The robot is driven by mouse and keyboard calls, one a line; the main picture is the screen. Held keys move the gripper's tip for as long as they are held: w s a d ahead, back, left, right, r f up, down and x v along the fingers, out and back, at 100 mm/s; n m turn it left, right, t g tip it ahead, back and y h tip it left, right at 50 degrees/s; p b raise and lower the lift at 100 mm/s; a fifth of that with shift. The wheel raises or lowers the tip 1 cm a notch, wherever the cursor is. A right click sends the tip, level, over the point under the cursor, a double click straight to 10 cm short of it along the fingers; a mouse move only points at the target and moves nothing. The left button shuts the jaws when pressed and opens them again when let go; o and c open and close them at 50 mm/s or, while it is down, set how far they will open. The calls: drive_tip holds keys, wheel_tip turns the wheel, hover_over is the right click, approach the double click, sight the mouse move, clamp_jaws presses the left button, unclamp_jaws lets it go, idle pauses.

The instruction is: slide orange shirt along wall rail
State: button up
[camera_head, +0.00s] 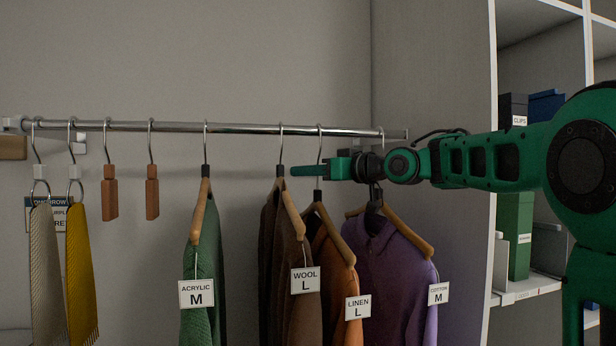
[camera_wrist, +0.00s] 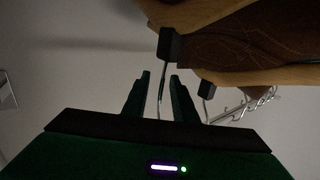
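The orange shirt (camera_head: 332,275) with the LINEN L tag hangs on a wooden hanger between the brown and purple shirts. My gripper (camera_head: 300,171) points left at hook height, below the wall rail (camera_head: 240,128). Its finger passes in front of the orange shirt's hook, with the black hanger neck just below. The shirt's cloth is not clearly seen there.
The brown WOOL shirt (camera_head: 283,230) hangs just left of my fingertips. The purple COTTON shirt (camera_head: 385,275) hangs below my wrist. The green ACRYLIC shirt (camera_head: 203,260) is farther left, with free rail on both sides.

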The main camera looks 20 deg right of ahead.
drive_tip(key=shift+w+a, duration=0.25)
drive_tip(key=shift+w, duration=0.05)
clamp_jaws()
drive_tip(key=shift+d, duration=0.1)
drive_tip(key=shift+d, duration=2.9)
unclamp_jaws()
